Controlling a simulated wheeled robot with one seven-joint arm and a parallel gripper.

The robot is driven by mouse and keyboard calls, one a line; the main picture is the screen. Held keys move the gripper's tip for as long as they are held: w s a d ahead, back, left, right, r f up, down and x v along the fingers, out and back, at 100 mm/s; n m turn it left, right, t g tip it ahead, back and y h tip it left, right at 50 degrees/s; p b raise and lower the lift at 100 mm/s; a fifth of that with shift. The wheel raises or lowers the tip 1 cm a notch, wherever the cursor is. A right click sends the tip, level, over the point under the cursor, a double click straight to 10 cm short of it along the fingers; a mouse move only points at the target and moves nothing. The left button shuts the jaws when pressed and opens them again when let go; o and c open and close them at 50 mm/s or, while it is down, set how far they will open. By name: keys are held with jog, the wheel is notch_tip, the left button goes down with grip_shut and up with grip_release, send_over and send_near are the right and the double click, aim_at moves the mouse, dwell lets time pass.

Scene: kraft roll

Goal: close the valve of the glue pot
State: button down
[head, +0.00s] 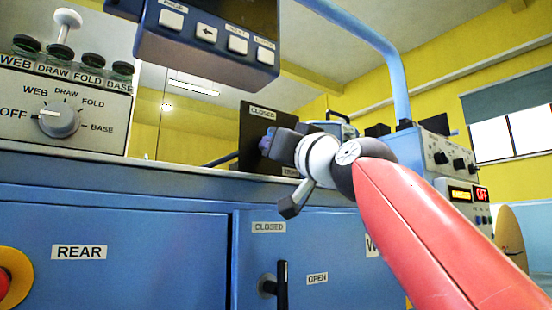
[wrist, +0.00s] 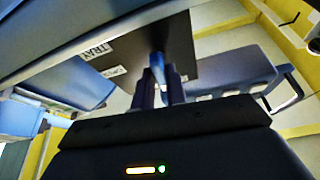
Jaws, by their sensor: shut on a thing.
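A dark panel (head: 252,160) stands behind the blue counter, with a CLOSED label at its top and a partly hidden label lower down. My gripper (head: 268,143) is at the front of this panel, at a small blue handle that it mostly hides. In the wrist view my gripper (wrist: 161,88) has its fingers shut on the blue handle (wrist: 159,64), in front of the dark panel (wrist: 183,42). I cannot tell which way the handle is turned. No glue pot can be clearly made out.
A blue cabinet (head: 130,260) below has CLOSED and OPEN labels and a black upright handle (head: 282,285). A blue button box (head: 205,45) hangs above. A selector panel (head: 62,115) is at left. A control box (head: 450,150) stands right, behind my red arm.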

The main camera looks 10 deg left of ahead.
jog(key=shift+w+n+y, duration=0.1)
jog(key=shift+n+y, duration=0.2)
jog(key=shift+n, duration=0.6)
jog(key=shift+n+g, duration=0.3)
jog(key=c, duration=1.4)
grip_release()
jog(key=shift+c, duration=0.2)
jog(key=shift+d, duration=0.1)
jog(key=b+v, duration=0.6)
jog(key=v, duration=0.1)
jog(key=shift+s+d+f, duration=0.2)
jog(key=shift+s+d, duration=0.05)
